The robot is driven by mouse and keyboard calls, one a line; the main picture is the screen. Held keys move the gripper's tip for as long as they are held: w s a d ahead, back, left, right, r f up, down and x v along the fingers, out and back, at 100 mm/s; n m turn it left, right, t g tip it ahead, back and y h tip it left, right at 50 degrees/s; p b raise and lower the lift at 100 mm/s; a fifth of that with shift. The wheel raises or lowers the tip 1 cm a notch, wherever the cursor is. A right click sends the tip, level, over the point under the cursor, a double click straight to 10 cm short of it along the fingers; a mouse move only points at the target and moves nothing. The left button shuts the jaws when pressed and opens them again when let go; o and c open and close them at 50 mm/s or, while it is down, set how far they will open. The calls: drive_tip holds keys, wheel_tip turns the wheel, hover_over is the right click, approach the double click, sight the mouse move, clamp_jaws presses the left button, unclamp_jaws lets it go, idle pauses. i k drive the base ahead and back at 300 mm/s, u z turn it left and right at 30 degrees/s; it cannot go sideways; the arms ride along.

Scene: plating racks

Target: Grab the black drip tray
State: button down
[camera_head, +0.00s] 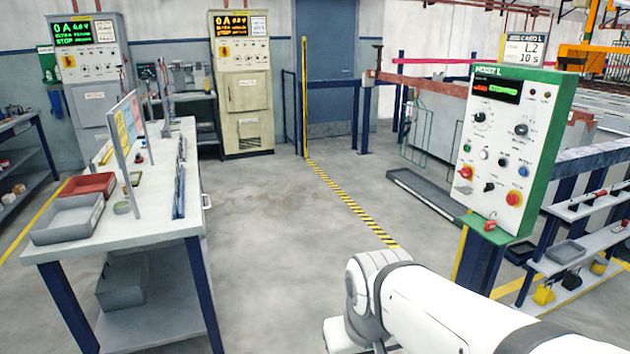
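A long, shallow dark tray (432,200) lies flat on the floor right of centre. It looks like the black drip tray, with a dark rim and a greyer inside. Its right end runs close to the green-edged control panel (513,150), which may hide part of it. My white arm reaches in from the lower right, well in front of the tray and apart from it. My gripper's fingers do not show.
A workbench (150,225) with a grey bin (68,220) and a red bin (90,186) stands at left. Shelves (590,255) holding small items stand at right. Green wire racks (432,140) stand behind the tray. The floor between bench and striped line (345,200) is clear.

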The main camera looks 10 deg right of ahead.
sight(521, 249)
drive_tip(key=i, duration=1.3)
drive_tip(key=z, duration=0.3)
drive_tip(key=i, duration=1.6)
drive_tip(key=z, duration=0.8)
drive_tip(key=i, duration=1.35)
drive_tip(key=z, duration=1.2)
drive_tip(key=i, duration=0.65)
drive_tip(key=z, duration=0.3)
drive_tip(key=k, duration=0.9)
drive_tip(key=z, duration=0.15)
drive_tip(key=i, duration=0.9)
